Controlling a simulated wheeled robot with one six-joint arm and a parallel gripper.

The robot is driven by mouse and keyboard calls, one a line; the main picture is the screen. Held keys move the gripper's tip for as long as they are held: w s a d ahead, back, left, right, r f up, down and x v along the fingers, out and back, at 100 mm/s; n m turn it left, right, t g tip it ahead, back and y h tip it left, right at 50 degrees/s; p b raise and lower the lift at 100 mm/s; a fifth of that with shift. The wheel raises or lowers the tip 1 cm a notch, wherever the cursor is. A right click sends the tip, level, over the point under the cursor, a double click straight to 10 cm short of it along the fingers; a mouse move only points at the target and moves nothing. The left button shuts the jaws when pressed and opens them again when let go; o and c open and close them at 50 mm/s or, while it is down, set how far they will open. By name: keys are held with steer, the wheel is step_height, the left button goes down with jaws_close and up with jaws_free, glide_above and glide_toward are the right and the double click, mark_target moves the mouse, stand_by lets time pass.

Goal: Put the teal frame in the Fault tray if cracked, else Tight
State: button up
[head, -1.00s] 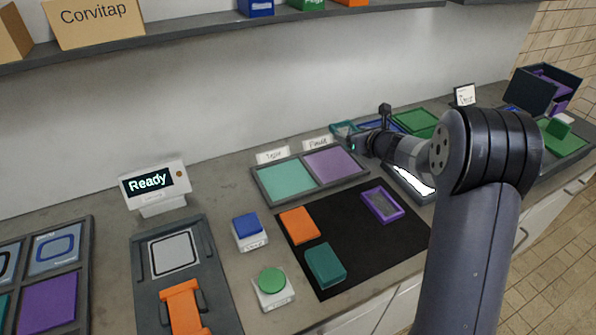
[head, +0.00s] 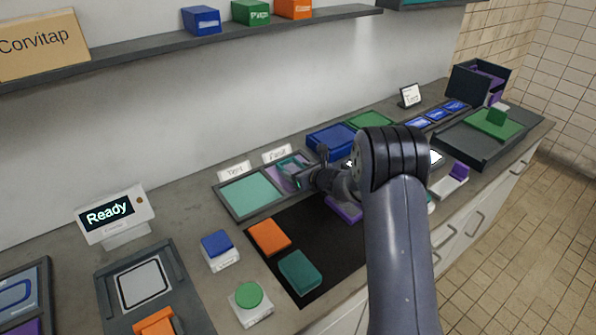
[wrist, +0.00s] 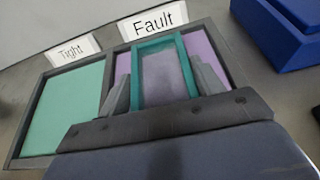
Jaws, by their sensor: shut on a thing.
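The teal frame (wrist: 137,78) is a thin rectangular border with an open middle. My gripper (wrist: 160,72) is shut on it, with one finger at each side. The frame is over the purple Fault tray (wrist: 208,48), whose floor shows through it; I cannot tell whether it touches the tray. No crack shows on the visible part; the near end is hidden by my gripper. The mint Tight tray (wrist: 65,110) is beside it on the left and empty. In the head view the teal frame (head: 291,165) shows small at my gripper (head: 305,172).
A blue box (head: 332,139) stands right of the trays. A black mat (head: 330,240) in front holds an orange block (head: 269,237), a teal block (head: 300,272) and a purple frame (head: 343,208), partly hidden by my arm. A shelf (head: 150,55) runs along the wall above.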

steer(key=shift+f, duration=0.15)
steer(key=o, duration=1.1)
steer(key=shift+r, duration=0.35)
steer(key=b+v, duration=0.1)
steer(key=v, duration=1.1)
steer(key=shift+d+f+b, duration=0.1)
steer(key=shift+f+b, duration=0.1)
steer(key=shift+b, duration=0.15)
